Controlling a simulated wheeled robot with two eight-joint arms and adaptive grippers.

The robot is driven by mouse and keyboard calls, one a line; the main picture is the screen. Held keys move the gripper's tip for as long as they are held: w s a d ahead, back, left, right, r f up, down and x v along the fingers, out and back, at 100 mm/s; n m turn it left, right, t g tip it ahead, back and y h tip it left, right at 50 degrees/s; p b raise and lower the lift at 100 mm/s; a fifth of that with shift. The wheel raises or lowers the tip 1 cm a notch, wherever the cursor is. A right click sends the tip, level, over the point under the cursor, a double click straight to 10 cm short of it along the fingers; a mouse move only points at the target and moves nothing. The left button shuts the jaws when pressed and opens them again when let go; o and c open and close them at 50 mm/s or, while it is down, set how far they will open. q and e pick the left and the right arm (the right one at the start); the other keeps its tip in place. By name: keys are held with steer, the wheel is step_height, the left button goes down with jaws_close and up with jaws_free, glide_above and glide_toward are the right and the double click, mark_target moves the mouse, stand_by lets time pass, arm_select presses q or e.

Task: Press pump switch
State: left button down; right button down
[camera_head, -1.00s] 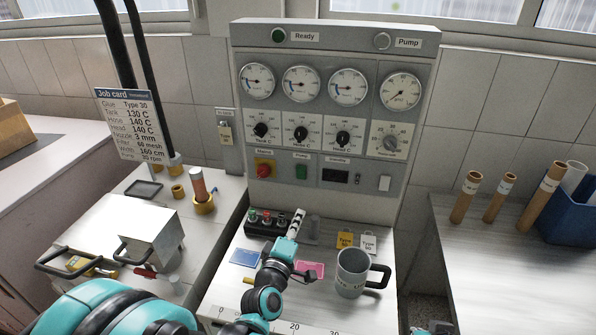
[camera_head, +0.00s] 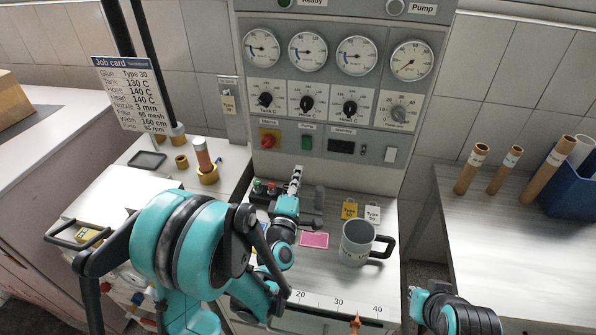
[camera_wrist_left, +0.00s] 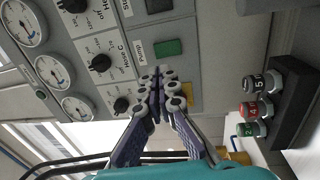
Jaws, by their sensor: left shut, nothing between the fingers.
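The pump switch (camera_head: 307,143) is a green rectangle under a "Pump" label on the lower part of the grey control panel (camera_head: 375,150). In the left wrist view the green pump switch (camera_wrist_left: 168,48) lies just beyond the fingertips, and that picture is turned sideways. My left gripper (camera_head: 297,172) is shut and empty, pointing up toward the panel just below the switch. In the left wrist view my left gripper (camera_wrist_left: 161,90) has its fingertips together, with a visible offset from the switch. Whether they touch the panel cannot be told. The right gripper is not seen.
A grey mug (camera_head: 357,243), a pink card (camera_head: 314,240) and tags lie on the bench. A red-yellow mains knob (camera_head: 269,140) neighbours the switch. Cardboard tubes (camera_head: 505,170) stand at right.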

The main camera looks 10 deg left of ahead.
mark_target(307, 141)
arm_select(q)
steer(key=w, duration=0.6)
steer(key=w+r+b, duration=0.1)
steer(key=w, duration=0.2)
steer(key=shift+w, duration=0.3)
steer(key=shift+w+r, duration=0.15)
steer(key=shift+w, duration=0.35)
steer(key=shift+w+r, duration=0.15)
steer(key=shift+w, duration=0.15)
